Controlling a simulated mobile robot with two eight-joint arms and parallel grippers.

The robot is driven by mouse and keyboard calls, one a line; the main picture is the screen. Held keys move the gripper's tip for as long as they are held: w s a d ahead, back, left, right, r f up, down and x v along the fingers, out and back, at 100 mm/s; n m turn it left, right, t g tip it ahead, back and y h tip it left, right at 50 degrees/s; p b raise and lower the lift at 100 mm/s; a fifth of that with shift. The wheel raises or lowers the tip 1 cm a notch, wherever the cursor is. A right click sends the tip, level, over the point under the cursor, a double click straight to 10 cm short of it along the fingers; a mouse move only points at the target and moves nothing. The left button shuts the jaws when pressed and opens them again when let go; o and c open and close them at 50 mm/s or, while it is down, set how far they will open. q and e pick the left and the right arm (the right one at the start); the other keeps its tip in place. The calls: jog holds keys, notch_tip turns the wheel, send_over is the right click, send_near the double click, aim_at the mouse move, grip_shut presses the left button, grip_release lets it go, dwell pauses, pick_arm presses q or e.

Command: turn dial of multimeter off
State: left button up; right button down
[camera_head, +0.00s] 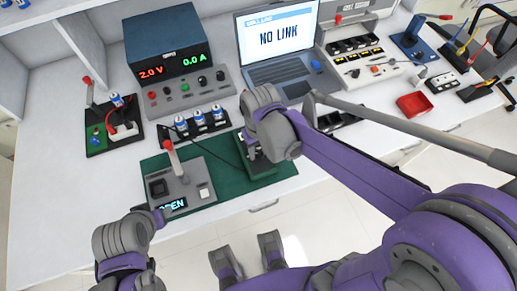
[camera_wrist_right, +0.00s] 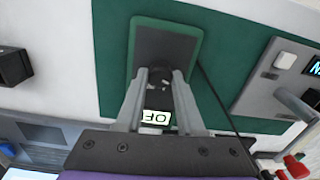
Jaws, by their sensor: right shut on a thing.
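The multimeter, dark grey with a green case (camera_wrist_right: 165,45), lies on the dark green mat (camera_head: 228,172). In the head view the multimeter (camera_head: 262,170) is partly hidden by my right gripper (camera_head: 250,140). In the right wrist view my right gripper (camera_wrist_right: 162,80) reaches down over the multimeter, its fingers shut on the black dial (camera_wrist_right: 183,95).
A grey device with a red-tipped lever (camera_head: 183,190) and an "OPEN" display stands left on the mat. A power supply (camera_head: 168,50), a laptop (camera_head: 275,45) and a battery row (camera_head: 200,122) stand behind. A red tray (camera_head: 414,104) is at right.

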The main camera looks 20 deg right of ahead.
aim_at(259, 152)
jog(key=c, duration=0.5)
grip_release()
pick_arm(q)
jog(key=shift+w+r+p, duration=0.1)
jog(key=shift+r+p, duration=0.75)
jog(key=shift+r, duration=0.1)
pick_arm(e)
notch_tip(259, 152, up, 11)
jog(key=shift+d+f, duration=0.1)
